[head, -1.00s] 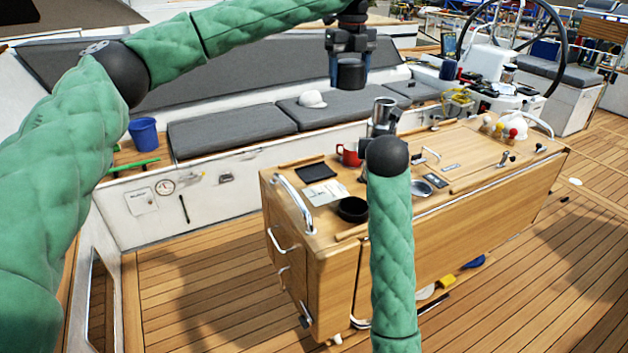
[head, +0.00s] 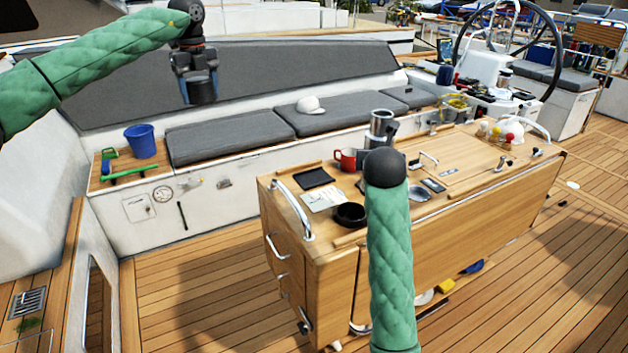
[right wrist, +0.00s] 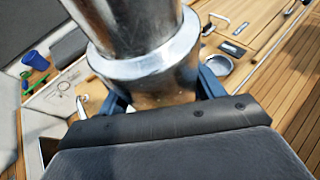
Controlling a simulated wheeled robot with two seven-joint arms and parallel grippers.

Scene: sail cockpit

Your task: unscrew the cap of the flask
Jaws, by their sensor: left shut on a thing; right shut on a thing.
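The flask (head: 381,121) is a shiny steel cylinder, upright over the wooden cockpit table; it also fills the upper middle of the right wrist view (right wrist: 145,60). My right gripper (right wrist: 160,98) is shut around its body; in the head view my right forearm partly hides that gripper. The cap (head: 201,93), a dark cup-like cylinder, is apart from the flask. My left gripper (head: 197,78) is shut on it, high at the upper left in front of the grey backrest. Whether the flask's base touches the table is hidden.
The wooden table (head: 470,190) holds a red mug (head: 345,159), a black bowl (head: 351,214), a dark tray (head: 315,178) and a steel rail (head: 294,208). A blue bucket (head: 141,140) and a white cap hat (head: 311,104) are on the bench side.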

